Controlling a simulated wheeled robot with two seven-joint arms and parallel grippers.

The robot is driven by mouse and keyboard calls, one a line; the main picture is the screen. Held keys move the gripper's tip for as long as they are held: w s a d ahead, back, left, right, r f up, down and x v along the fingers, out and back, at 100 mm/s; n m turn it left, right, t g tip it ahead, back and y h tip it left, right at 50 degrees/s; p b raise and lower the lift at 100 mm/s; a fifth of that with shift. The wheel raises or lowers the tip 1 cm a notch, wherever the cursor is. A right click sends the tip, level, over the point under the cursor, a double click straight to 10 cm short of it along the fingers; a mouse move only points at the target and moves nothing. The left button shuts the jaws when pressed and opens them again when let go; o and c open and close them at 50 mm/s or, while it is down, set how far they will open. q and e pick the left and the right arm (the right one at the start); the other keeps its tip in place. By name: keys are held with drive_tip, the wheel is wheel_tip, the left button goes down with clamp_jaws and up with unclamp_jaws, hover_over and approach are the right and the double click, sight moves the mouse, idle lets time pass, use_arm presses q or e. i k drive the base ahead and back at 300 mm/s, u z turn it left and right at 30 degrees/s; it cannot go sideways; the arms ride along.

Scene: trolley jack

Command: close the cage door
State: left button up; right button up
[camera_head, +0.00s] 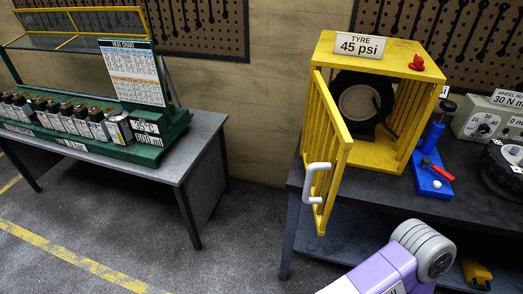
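The yellow cage (410,62) stands on the dark bench at the right, with a "TYRE 45 psi" sign on top. Its barred yellow door (331,145) stands open, swung out towards me from the left front edge of the cage. A white handle (313,182) sits on the lower part of the door's free side. Inside the cage is a dark tyre with a pale round centre (358,102). Neither of my grippers shows. A purple, white and grey part of my arm reaches in at the bottom right, apart from the door.
A red knob (417,62) is on the cage top. A blue jack (430,165) with a red part stands right of the cage, near a grey gauge box (490,118) and another wheel (505,165). A grey table (190,145) with a green rack is at left; floor lies between.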

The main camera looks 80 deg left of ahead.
sight(322, 107)
drive_tip(key=k, duration=0.2)
drive_tip(key=u, duration=2.3)
drive_tip(key=i, duration=0.5)
drive_tip(key=z, duration=0.65)
drive_tip(key=k, duration=1.3)
drive_tip(key=u, duration=0.55)
drive_tip(key=i, duration=1)
drive_tip(key=u, duration=0.05)
